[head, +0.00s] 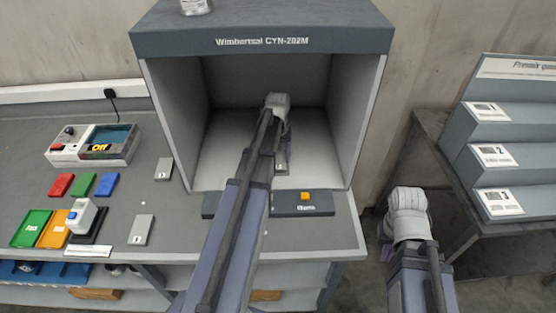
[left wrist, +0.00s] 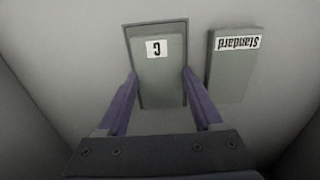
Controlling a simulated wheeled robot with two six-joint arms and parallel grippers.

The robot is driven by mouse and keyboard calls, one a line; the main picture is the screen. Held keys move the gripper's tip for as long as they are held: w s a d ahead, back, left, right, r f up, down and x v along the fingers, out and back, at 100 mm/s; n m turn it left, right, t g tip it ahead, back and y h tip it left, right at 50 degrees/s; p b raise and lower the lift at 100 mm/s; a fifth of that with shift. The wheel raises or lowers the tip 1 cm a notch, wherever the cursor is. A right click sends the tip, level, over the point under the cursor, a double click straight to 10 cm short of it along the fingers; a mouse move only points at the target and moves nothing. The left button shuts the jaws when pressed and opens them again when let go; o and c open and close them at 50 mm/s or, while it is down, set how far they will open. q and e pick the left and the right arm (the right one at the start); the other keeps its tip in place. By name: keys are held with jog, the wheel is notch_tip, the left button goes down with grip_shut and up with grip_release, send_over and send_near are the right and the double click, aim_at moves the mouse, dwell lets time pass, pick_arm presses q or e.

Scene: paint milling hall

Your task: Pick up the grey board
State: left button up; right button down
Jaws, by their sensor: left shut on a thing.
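A grey board with a white label reading C (left wrist: 160,88) lies flat in a dark-edged outline on the booth floor in the left wrist view. My left gripper (left wrist: 159,76) has its two purple fingers against the board's long sides and is shut on it. In the head view my left arm reaches into the open booth (head: 262,40) and hides most of the board and the fingers.
A grey board labelled Standard (left wrist: 233,65) lies close beside the held one. The booth walls enclose my left arm. Two more grey boards (head: 163,169) (head: 142,230) lie on the bench, left of the booth. A stepped rack (head: 505,140) stands at the right.

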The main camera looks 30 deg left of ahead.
aim_at(278, 159)
pick_arm(q)
jog(key=shift+r, duration=0.15)
notch_tip(278, 159, up, 6)
jog(key=p, duration=0.6)
jog(key=shift+r+p, duration=0.15)
jog(key=shift+p, duration=0.2)
dwell(0.4)
jog(key=shift+s, duration=0.1)
